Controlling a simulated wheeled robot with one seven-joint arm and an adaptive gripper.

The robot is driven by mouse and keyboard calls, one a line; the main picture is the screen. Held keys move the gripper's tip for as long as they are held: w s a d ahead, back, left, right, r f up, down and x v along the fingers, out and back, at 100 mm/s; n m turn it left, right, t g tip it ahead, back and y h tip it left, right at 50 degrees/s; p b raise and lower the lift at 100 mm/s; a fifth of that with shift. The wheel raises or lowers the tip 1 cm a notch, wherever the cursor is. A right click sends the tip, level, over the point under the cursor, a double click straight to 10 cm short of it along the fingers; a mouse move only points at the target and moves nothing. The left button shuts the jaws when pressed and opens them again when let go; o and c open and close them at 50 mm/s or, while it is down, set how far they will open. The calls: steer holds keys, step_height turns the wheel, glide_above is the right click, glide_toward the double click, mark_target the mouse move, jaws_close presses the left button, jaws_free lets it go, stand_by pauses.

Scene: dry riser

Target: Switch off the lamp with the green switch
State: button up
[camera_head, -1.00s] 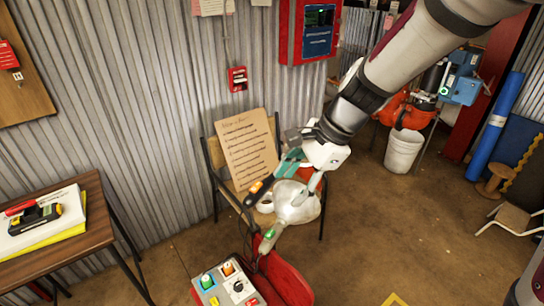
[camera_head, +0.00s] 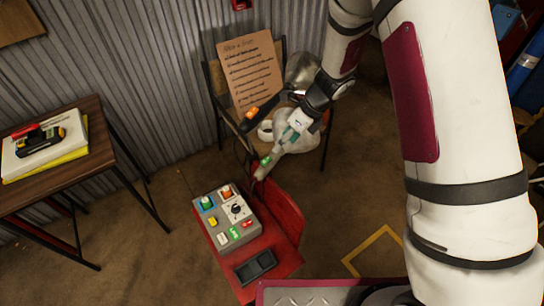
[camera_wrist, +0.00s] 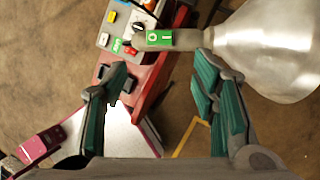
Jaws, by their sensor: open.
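The lamp's silver dome shade (camera_wrist: 268,48) fills the upper right of the wrist view. Its grey handle runs left from the shade and carries the green switch (camera_wrist: 160,37), with white marks on it. Which way the switch is set, I cannot tell. In the head view the green switch (camera_head: 266,161) is at the handle's lower left end, beside the red chair. My gripper (camera_wrist: 160,78) is open, with teal pads left and right. The handle and green switch lie ahead of the gap, apparently untouched. In the head view my gripper (camera_head: 288,137) partly covers the lamp.
A second lamp with an orange switch (camera_head: 252,112) lies by a cardboard sign (camera_head: 250,72) on the wooden chair. A grey control box (camera_head: 228,215) and black tray (camera_head: 256,266) sit on the red chair (camera_head: 287,215). A table (camera_head: 88,135) stands left.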

mark_target(268, 161)
steer(key=x, duration=1)
